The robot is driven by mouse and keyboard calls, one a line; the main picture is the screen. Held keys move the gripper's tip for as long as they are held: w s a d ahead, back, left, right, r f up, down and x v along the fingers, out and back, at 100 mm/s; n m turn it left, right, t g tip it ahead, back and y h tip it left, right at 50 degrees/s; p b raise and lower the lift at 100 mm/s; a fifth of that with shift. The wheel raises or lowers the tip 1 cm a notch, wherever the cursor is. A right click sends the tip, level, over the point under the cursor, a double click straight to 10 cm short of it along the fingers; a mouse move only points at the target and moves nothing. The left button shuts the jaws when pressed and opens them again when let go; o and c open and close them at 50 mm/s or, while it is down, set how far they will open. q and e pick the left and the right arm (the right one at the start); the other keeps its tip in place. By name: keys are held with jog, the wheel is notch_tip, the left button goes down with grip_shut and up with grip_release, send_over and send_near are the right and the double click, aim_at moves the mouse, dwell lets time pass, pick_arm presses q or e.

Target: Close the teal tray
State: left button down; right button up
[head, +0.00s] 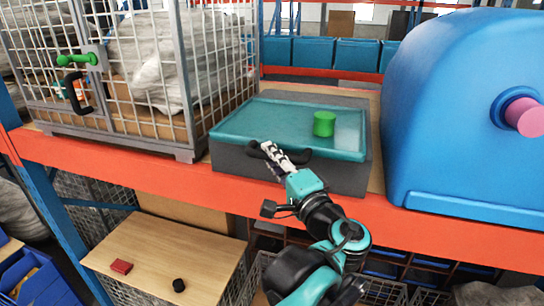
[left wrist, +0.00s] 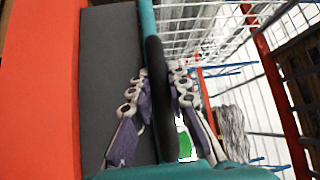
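The teal tray (head: 250,115) sits in a grey housing (head: 345,177) on the orange-edged shelf; a strip of the housing shows behind it. Its front edge looks roughly level with the housing front; any small gap cannot be told. A green cylinder (head: 324,124) stands upright on the tray. A black handle (head: 306,153) runs along the tray's front; it also shows in the left wrist view (left wrist: 153,60). My left gripper (head: 266,149) has its fingers on both sides of the handle, close against it, as the left wrist view shows (left wrist: 159,80). My right gripper is out of view.
A wire cage (head: 185,80) with wrapped goods stands left of the tray. A large blue tank (head: 450,100) with a pink knob stands to the right. An orange beam (head: 120,168) runs along the shelf front. Below is a wooden board (head: 160,255) with small red and black items.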

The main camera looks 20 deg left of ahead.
pick_arm(q)
jog(key=shift+w, duration=0.1)
jog(key=shift+w, duration=0.4)
jog(key=shift+w+d+b, duration=0.1)
jog(key=shift+w+b, duration=0.3)
jog(key=shift+w, duration=0.7)
jog(key=c, duration=1.4)
grip_release()
jog(key=shift+w, duration=0.1)
jog(key=shift+c, duration=0.2)
jog(key=shift+w, duration=0.15)
